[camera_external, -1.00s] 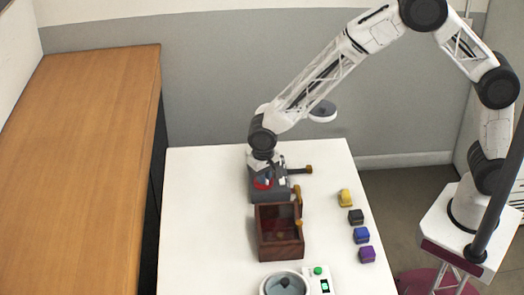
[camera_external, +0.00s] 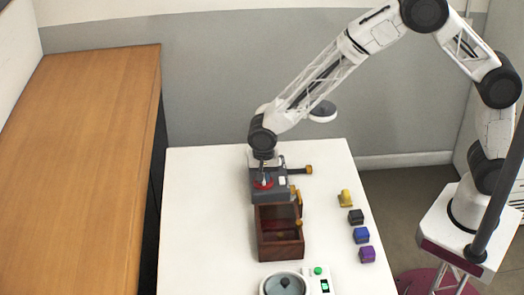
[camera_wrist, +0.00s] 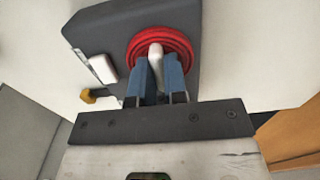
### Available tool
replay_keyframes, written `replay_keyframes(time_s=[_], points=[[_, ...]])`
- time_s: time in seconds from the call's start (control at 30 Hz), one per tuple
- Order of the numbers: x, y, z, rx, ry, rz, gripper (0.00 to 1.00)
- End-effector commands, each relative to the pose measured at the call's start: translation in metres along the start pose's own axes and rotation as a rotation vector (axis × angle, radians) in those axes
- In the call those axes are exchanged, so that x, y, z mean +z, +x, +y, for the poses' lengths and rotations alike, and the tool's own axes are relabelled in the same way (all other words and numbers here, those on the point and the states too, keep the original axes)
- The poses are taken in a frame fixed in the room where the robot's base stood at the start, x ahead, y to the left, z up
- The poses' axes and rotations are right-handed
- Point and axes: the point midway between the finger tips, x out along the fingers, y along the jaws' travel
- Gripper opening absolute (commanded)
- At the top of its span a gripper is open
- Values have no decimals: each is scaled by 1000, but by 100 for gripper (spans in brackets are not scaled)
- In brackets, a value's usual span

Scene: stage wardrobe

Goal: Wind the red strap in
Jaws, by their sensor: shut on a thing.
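The red strap shows as a round red coil (camera_wrist: 186,42) on the dark grey unit (camera_wrist: 92,22) in the wrist view. In the external view the coil (camera_external: 263,185) is small and partly hidden by my gripper. A white handle (camera_wrist: 155,50) stands at the coil's middle. My gripper (camera_wrist: 157,68) is shut on this handle, with one blue-grey finger on each side of it. In the external view my gripper (camera_external: 263,172) reaches down onto the unit (camera_external: 279,190). I cannot tell whether any strap end hangs loose.
A brown wooden box (camera_external: 280,250) stands right in front of the unit. A round grey-lidded dish (camera_external: 285,286) is at the front. The table's left side is clear.

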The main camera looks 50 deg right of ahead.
Motion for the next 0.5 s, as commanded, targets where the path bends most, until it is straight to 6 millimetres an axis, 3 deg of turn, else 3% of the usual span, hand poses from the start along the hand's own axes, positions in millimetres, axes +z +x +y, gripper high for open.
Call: replay_keyframes(time_s=[0.23, 0.27, 0.4, 0.5], points=[[0, -1, 0, -2, 1, 0, 0], [0, -1, 0, -2, 1, 0, 14], [0, -1, 0, -1, 1, 0, 36], [0, -1, 0, -1, 0, 0, 38]])
